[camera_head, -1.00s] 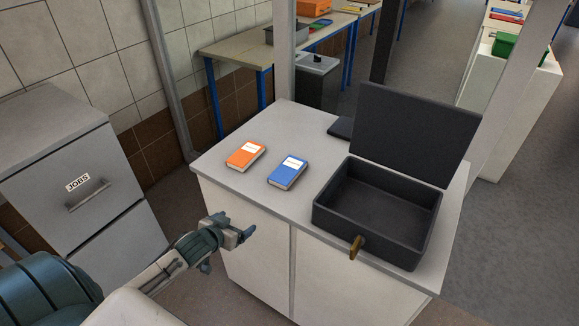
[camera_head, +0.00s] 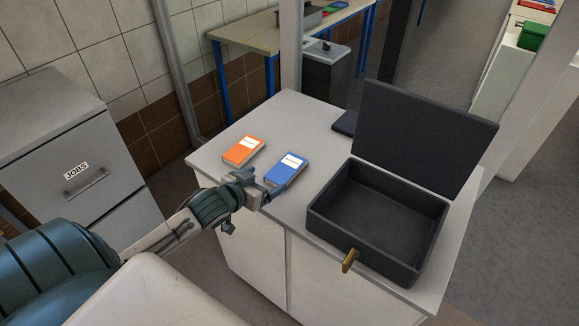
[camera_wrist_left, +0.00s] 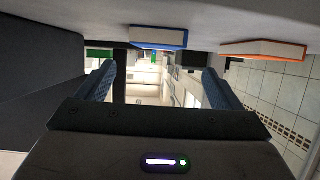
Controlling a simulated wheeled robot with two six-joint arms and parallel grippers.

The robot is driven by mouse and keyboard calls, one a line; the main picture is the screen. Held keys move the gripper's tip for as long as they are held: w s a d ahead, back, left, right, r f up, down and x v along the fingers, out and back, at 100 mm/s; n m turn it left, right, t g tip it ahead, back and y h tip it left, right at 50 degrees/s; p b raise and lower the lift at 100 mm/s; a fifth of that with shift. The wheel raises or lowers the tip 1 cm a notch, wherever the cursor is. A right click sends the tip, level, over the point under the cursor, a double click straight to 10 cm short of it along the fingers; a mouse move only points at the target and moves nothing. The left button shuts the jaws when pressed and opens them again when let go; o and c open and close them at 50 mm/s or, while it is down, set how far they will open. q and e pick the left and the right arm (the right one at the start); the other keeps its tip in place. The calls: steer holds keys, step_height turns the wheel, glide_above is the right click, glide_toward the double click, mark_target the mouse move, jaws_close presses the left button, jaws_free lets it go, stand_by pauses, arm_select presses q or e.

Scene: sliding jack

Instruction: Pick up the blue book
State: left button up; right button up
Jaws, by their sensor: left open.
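The blue book (camera_head: 287,168) lies flat on the grey cabinet top, with a white label on its cover. It also shows in the left wrist view (camera_wrist_left: 158,38), at the top middle, where the picture looks upside down. My left gripper (camera_head: 266,184) is open and empty at the near edge of the cabinet, just in front of the blue book. In the left wrist view its two fingers (camera_wrist_left: 160,82) are spread wide with nothing between them. One finger overlaps the book's near corner in the head view; I cannot tell whether they touch. My right gripper is out of view.
An orange book (camera_head: 243,150) lies left of the blue one. An open black box (camera_head: 380,220) with a raised lid and brass latch stands to the right on the cabinet top (camera_head: 300,115). A grey drawer cabinet (camera_head: 60,140) stands at the left.

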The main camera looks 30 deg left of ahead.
mark_target(282, 172)
arm_select(q)
steer(key=x, duration=0.3)
steer(key=shift+r, duration=0.1)
steer(key=shift+w, duration=0.2)
steer(key=p+x, duration=0.1)
steer(key=x, duration=0.1)
steer(key=p+x, duration=0.1)
steer(key=x, duration=0.2)
steer(key=shift+s+d, duration=0.15)
steer(key=shift+d, duration=0.1)
steer(key=shift+w+f, duration=0.25)
steer(key=shift+f, duration=0.15)
steer(key=shift+s, duration=0.1)
steer(key=c, duration=1.1)
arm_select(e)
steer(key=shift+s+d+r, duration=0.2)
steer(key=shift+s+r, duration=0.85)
